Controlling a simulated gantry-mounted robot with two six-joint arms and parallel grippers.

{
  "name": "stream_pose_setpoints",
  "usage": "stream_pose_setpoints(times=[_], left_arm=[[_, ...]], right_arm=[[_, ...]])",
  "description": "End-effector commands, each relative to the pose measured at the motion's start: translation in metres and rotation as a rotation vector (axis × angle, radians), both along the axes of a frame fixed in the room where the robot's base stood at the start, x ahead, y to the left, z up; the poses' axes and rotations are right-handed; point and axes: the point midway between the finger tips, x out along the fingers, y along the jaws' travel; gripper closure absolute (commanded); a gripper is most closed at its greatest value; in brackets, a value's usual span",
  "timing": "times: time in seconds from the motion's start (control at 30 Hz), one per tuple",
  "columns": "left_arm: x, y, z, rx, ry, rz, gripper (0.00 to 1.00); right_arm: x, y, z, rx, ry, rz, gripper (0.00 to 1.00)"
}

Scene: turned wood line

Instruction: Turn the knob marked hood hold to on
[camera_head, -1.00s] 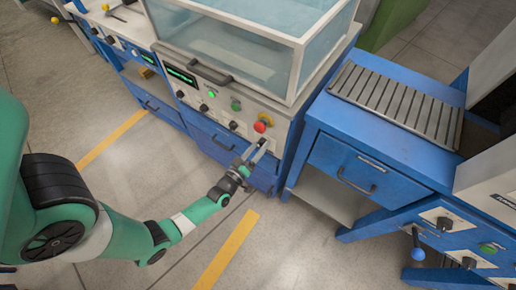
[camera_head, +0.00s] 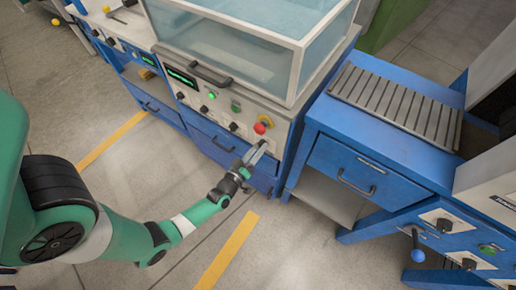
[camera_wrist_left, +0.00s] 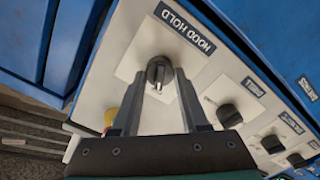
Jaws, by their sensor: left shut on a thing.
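The hood hold knob (camera_wrist_left: 160,72) is a dark round knob on a white plate, under the label HOOD HOLD (camera_wrist_left: 185,27) in the left wrist view. Its pale mark points toward the bottom of that picture; no on or off marking is readable. My left gripper (camera_wrist_left: 160,76) is shut on this knob, one finger on each side. In the head view my left gripper (camera_head: 262,147) reaches the right end of the machine's front panel (camera_head: 216,105) and hides the knob. My right gripper is not in view.
A red button (camera_head: 260,128) with a yellow surround sits just beside the gripper. Other dark knobs (camera_head: 234,127) and a green lamp (camera_head: 211,95) line the panel. A blue drawer (camera_head: 215,142) lies below. A slatted blue table (camera_head: 398,103) stands to the right.

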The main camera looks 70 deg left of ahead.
Motion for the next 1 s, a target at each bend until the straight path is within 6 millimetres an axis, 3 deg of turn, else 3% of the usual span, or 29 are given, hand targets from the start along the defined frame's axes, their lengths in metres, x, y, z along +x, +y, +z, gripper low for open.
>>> stream_pose_setpoints(times=[1.0], left_arm=[[0.001, -0.002, 0.001, 0.679, 0.472, 0.0, 1.0]], right_arm=[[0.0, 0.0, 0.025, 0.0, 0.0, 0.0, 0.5]])
